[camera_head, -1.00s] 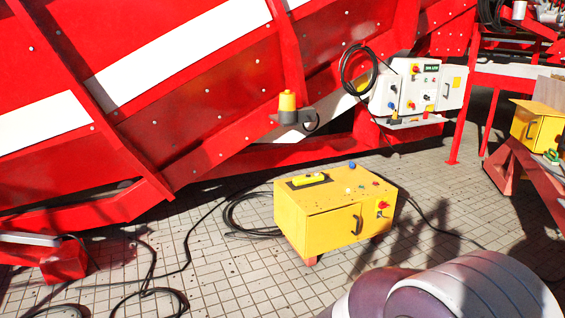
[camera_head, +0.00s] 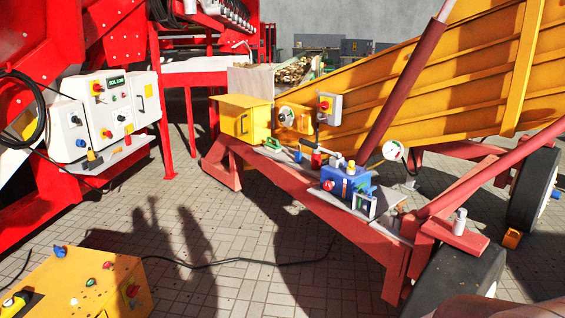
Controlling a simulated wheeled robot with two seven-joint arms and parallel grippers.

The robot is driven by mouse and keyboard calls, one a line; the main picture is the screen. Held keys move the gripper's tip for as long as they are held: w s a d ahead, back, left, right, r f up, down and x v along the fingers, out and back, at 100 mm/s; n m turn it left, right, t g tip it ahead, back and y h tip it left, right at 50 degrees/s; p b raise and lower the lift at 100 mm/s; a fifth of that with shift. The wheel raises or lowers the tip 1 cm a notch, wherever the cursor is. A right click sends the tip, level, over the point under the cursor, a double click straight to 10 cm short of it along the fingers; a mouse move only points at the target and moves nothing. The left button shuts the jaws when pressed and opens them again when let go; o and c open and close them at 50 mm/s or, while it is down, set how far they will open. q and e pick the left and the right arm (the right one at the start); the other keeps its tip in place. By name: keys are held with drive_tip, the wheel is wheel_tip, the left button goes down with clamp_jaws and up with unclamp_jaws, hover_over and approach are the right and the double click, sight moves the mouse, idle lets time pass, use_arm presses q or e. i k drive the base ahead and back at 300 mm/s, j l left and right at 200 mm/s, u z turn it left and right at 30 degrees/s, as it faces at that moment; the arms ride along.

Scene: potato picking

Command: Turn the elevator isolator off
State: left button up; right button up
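A small grey switch box (camera_head: 334,110) with a red knob on its face is mounted on the side of the yellow elevator (camera_head: 440,90), right of centre. It looks like an isolator, but I cannot read a label or the knob's position. To its left is a yellow panel (camera_head: 303,121) with a round grey part (camera_head: 286,114). Neither of my grippers is in view, and nothing touches the switch box.
A red frame (camera_head: 265,178) below the elevator carries a yellow cabinet (camera_head: 244,120) and a blue box (camera_head: 345,184). A white control panel (camera_head: 107,108) stands left. A yellow box (camera_head: 80,285) and a cable lie on the floor.

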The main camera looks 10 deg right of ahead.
sight(324, 105)
drive_tip(key=i+z, duration=0.25)
drive_tip(key=i, duration=0.5)
drive_tip(key=i+z, duration=0.25)
drive_tip(key=i, duration=0.5)
